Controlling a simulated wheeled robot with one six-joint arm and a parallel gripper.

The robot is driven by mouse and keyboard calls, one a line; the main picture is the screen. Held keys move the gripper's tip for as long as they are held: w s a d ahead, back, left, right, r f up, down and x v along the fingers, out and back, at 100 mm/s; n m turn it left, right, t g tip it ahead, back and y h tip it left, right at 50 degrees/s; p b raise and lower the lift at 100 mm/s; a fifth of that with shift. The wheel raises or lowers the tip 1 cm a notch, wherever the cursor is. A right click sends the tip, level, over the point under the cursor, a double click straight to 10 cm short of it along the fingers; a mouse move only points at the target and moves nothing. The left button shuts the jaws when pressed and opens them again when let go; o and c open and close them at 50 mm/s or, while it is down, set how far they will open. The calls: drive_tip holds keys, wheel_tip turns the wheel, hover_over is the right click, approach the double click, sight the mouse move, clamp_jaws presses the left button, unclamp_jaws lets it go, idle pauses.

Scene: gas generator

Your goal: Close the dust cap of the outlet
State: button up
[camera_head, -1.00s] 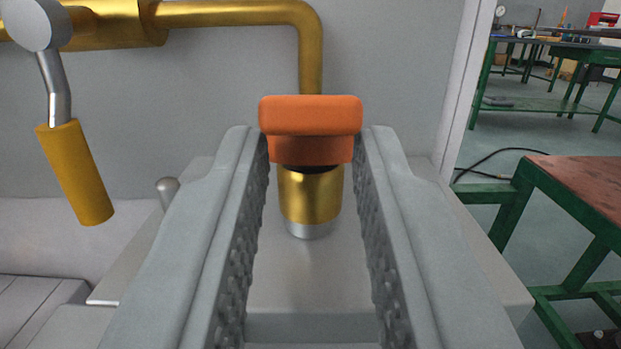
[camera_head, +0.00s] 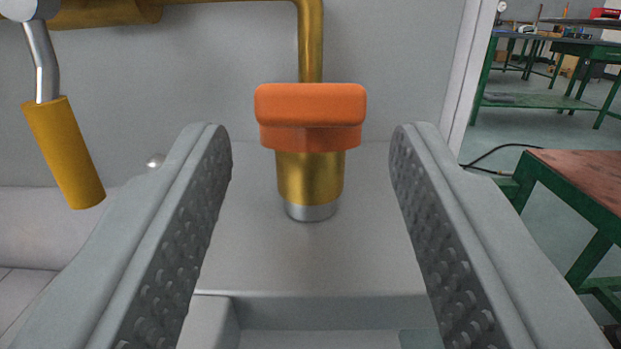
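The orange dust cap (camera_head: 310,110) sits on top of the brass outlet (camera_head: 311,178), which has a silver ring at its base. The cap looks level and its lower rim meets the brass. My gripper (camera_head: 310,140) is open, with one grey textured finger on each side of the cap. There is a clear gap between each finger and the cap. Nothing is held.
A brass pipe (camera_head: 311,45) rises behind the outlet against a grey panel. A lever with a yellow handle (camera_head: 64,150) hangs at the left. A grey ledge (camera_head: 310,260) lies below the outlet. A green-framed workbench (camera_head: 570,210) stands at the right.

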drive_tip(key=shift+s, duration=0.1)
drive_tip(key=s+f, duration=0.1)
drive_tip(key=s, duration=1)
drive_tip(key=shift+s+f, duration=0.35)
drive_tip(key=shift+f, duration=0.05)
drive_tip(key=shift+c, duration=0.3)
